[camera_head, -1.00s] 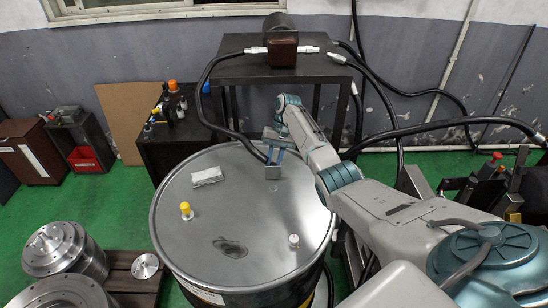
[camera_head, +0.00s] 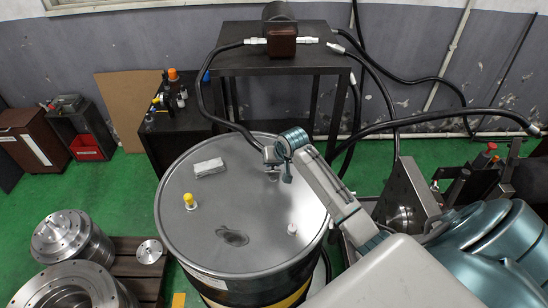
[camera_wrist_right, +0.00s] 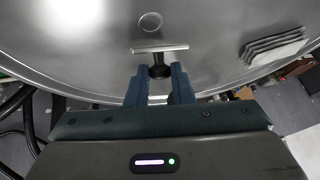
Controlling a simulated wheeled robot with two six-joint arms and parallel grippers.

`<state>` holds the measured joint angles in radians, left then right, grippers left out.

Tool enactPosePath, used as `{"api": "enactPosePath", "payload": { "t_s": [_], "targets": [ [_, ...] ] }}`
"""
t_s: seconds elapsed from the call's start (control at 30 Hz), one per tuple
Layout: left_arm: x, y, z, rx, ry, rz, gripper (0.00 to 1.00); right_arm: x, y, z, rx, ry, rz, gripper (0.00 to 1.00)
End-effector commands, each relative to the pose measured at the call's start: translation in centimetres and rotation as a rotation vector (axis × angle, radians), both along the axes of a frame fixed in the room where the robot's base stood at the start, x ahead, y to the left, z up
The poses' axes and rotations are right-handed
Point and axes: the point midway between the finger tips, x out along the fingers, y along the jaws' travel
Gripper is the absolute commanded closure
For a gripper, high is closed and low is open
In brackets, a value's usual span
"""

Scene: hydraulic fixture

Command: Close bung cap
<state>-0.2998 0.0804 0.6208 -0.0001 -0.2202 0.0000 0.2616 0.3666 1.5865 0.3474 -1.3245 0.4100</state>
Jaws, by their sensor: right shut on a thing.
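A steel drum (camera_head: 176,232) stands in the middle of the head view. On its lid are a yellow cap (camera_head: 190,201) and a small pale cap (camera_head: 292,229). My right gripper (camera_head: 279,167) is over the lid's far side. In the right wrist view its blue fingers (camera_wrist_right: 160,84) are shut on a black stem (camera_wrist_right: 160,66) ending in a flat metal bar (camera_wrist_right: 159,49). I cannot tell whether this piece is the bung cap or whether it touches the lid. A round ring (camera_wrist_right: 150,21) shows on the lid past the bar. My left gripper is out of view.
A dark table (camera_head: 285,62) with hoses stands behind the drum. A black cabinet (camera_head: 178,135) holds several bottles. Metal flanged parts (camera_head: 72,240) stand at lower left. The lid's middle is clear.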

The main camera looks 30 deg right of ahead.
Motion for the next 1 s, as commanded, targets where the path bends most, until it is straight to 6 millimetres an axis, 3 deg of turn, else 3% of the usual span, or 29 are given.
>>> {"api": "enactPosePath", "payload": {
  "t_s": [0.5, 1.0],
  "targets": [
    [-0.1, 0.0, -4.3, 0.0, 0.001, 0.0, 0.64, -2.6, 1.6, -2.7, -0.232, -0.379, 0.001, 1.0],
    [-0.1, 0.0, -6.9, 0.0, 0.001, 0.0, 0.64, -3.2, 2.0, -3.4, -0.331, -0.539, -0.001, 1.0]
  ]
}}
